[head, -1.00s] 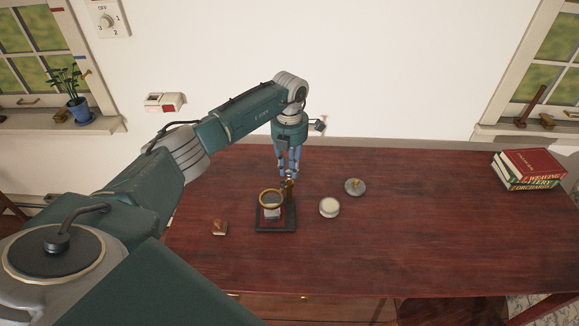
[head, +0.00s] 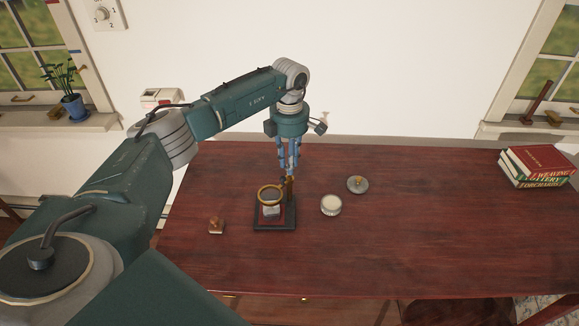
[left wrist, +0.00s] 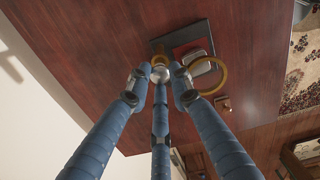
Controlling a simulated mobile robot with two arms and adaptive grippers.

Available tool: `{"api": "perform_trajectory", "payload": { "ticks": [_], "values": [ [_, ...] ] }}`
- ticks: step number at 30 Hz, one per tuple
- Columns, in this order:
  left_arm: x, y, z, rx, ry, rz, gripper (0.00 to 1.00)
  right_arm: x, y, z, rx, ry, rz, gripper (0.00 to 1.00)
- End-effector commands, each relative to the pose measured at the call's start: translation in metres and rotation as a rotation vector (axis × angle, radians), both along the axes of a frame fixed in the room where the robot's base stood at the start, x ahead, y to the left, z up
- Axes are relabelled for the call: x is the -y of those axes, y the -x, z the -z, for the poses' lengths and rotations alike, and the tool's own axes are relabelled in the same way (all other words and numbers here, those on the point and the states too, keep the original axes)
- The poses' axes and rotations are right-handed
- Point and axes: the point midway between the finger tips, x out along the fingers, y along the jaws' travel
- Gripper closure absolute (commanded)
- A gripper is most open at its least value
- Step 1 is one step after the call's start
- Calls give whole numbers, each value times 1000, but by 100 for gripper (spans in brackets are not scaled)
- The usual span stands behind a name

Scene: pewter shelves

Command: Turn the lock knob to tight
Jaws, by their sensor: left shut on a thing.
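A magnifier stand has a dark base (head: 262,226), a brass ring (head: 270,195) and a short brass post (head: 289,190). In the left wrist view its base (left wrist: 197,31) and ring (left wrist: 222,78) show beyond the fingers. My left gripper (head: 288,173) points down from above at the top of the post. Its three blue fingers (left wrist: 160,74) are closed in on the small lock knob (left wrist: 160,60), which is partly hidden between the tips. I cannot read any tight mark on it. My right gripper is not in view.
A small wooden stamp (head: 216,226) lies left of the stand. A round white-topped tin (head: 331,205) and a grey lid with a brass knob (head: 357,184) lie to the right. Books (head: 538,166) are stacked at the far right. The table (head: 430,225) is clear between.

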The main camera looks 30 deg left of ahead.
Motion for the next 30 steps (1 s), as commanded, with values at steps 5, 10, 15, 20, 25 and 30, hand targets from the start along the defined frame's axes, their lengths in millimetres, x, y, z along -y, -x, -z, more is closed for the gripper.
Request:
{"api": "perform_trajectory", "payload": {
  "ticks": [5,10,15,20,25,30],
  "values": [
    [-1,-1,1,4,-1,167,100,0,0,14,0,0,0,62],
    [-1,-1,1,5,-2,329,100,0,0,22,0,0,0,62],
    [0,-1,0,5,0,490,100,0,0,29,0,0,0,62],
    [0,-1,0,4,-1,633,100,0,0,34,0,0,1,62],
    [0,-1,-1,6,0,762,100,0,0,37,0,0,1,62],
    [-1,-1,-1,5,-1,859,100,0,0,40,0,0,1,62]
  ]
}}
